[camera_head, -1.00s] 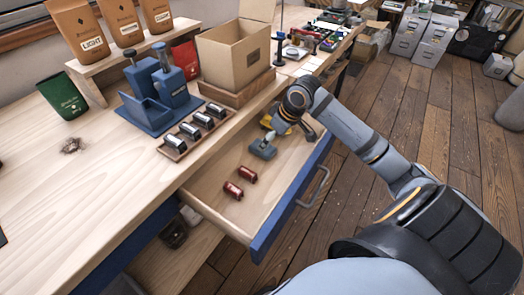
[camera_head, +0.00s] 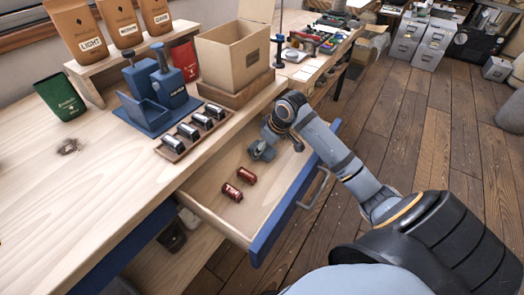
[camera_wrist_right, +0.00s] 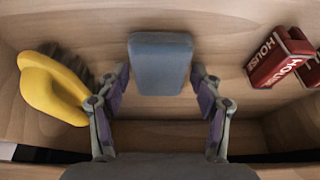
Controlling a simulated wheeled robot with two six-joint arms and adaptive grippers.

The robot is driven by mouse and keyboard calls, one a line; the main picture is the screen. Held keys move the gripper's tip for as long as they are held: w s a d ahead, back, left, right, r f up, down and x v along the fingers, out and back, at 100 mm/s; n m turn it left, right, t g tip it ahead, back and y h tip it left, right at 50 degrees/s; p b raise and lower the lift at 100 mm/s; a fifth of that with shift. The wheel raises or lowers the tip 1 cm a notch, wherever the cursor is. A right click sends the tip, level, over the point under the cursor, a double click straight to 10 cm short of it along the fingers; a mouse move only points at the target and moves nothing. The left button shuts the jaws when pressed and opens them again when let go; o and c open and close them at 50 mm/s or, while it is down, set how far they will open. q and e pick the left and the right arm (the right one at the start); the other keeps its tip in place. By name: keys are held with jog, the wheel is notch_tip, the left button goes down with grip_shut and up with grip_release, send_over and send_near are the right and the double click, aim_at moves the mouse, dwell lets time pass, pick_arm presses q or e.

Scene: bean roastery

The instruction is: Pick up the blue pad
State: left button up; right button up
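The blue pad (camera_wrist_right: 160,62) is a grey-blue block with rounded edges lying in the open drawer. In the right wrist view it sits between and slightly beyond the fingertips of my right gripper (camera_wrist_right: 160,82), with a gap on each side. The gripper is open and reaches down into the drawer. In the head view the pad (camera_head: 262,151) shows beside my right gripper (camera_head: 270,136), which partly covers it. My left gripper is in neither view.
The drawer (camera_head: 282,209) also holds two red canisters (camera_head: 232,191) and, in the wrist view, a yellow-handled brush (camera_wrist_right: 52,88). Its walls stand close around the gripper. On the counter are a blue tamping stand (camera_head: 150,112), a rack of small canisters (camera_head: 174,149) and a cardboard box (camera_head: 236,62).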

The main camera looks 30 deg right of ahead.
jog(key=c, duration=0.6)
jog(key=shift+c, duration=0.2)
jog(key=shift+r, duration=0.1)
jog(key=shift+r, duration=0.3)
notch_tip(320, 180, up, 3)
jog(key=shift+f+p, duration=0.1)
jog(key=shift+p, duration=0.4)
jog(key=s+r, duration=0.1)
jog(key=r, duration=0.1)
jog(key=s+a+r+p, duration=0.1)
jog(key=s+r, duration=0.1)
jog(key=shift+a, duration=0.15)
pick_arm(q)
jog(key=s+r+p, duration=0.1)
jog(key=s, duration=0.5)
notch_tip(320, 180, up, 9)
jog(key=p, duration=0.9)
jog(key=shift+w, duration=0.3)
pick_arm(e)
jog(key=s+a+r, duration=0.4)
jog(key=s+r, duration=0.1)
jog(key=s, duration=0.4)
jog(key=shift+s+a+r, duration=0.25)
jog(key=shift+s+a, duration=0.1)
